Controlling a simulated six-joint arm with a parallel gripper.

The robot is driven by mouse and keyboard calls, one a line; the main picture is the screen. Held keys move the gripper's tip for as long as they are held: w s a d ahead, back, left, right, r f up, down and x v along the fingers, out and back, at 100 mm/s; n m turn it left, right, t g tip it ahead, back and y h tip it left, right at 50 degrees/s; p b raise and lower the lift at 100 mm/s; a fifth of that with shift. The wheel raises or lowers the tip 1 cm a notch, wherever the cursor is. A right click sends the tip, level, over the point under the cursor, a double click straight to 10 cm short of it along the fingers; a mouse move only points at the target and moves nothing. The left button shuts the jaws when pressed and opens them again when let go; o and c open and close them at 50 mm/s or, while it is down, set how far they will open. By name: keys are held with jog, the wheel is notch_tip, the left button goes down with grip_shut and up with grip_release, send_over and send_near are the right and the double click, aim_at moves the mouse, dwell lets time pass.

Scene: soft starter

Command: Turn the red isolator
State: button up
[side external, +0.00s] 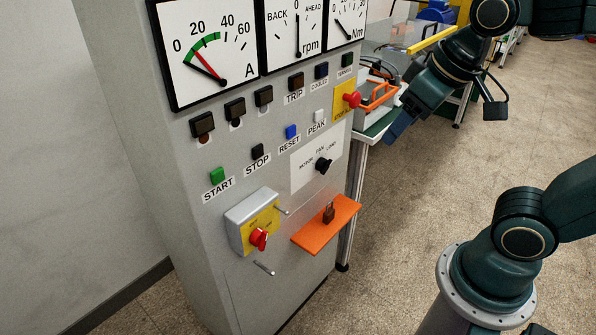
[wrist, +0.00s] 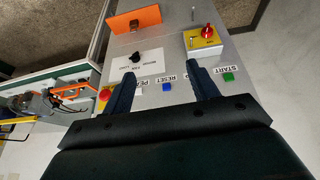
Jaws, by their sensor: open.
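The red isolator (side external: 259,239) is a red rotary handle on a yellow plate, on a grey box (side external: 238,228) fixed low on the cabinet front. In the wrist view the red isolator (wrist: 207,31) shows at the upper right, beyond the fingertips. My gripper (wrist: 158,72) is open and empty, its two dark fingers spread apart in front of the panel. In the side view my gripper (side external: 396,128) is at the upper right, off the cabinet and well away from the isolator; its fingers are hard to make out there.
An orange shelf (side external: 312,232) with a padlock (side external: 329,213) juts out right of the isolator. Metal pins (side external: 264,268) stick out near the box. A black selector knob (side external: 323,166), push buttons and a red emergency stop (side external: 352,99) sit higher. The floor before the cabinet is clear.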

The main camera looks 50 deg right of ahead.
jog(key=s, duration=0.2)
jog(key=y, duration=0.2)
send_over(264, 234)
jog(key=s+d, duration=0.2)
jog(key=s, duration=0.3)
notch_tip(264, 234, down, 18)
jog(key=shift+r+g, duration=0.1)
jog(key=shift+g, duration=0.2)
jog(key=shift+w+a, duration=0.1)
jog(key=shift+x, duration=6.85)
jog(key=shift+a, duration=0.15)
jog(key=c, duration=1)
